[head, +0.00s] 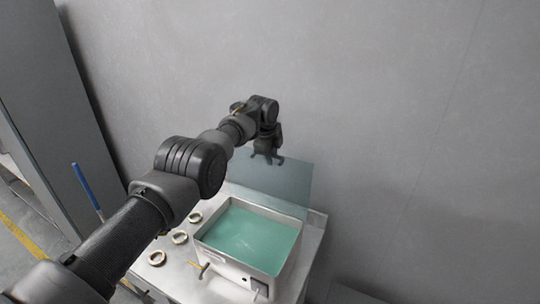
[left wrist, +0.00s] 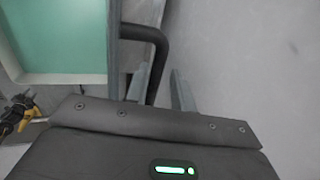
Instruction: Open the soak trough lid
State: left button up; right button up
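The soak trough (head: 212,244) is a pale metal box holding green liquid (head: 245,240). Its lid (head: 285,184), a translucent blue-grey panel, stands raised at the back of the trough, clear of the opening. My left gripper (head: 267,158) is at the lid's upper edge. In the left wrist view, a black bent lid handle (left wrist: 152,40) reaches down between the two fingers of the left gripper (left wrist: 162,88). The fingers are apart, with a gap on the right of the handle. The green liquid also shows there at upper left. My right gripper is out of view.
The trough stands on a metal table (head: 190,283). Several round ring-like pieces (head: 180,237) lie left of it. A grey wall (head: 400,120) rises close behind the lid. A blue rod (head: 86,187) and a dark panel stand at left.

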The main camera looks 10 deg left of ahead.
pick_arm(q)
jog(key=shift+r, duration=0.1)
jog(key=shift+v, duration=0.9)
jog(key=b+v, duration=0.3)
jog(key=v, duration=0.5)
jog(key=shift+s+r+b, duration=0.2)
jog(key=shift+r+b, duration=0.1)
jog(key=shift+r, duration=0.05)
jog(key=shift+a, duration=0.15)
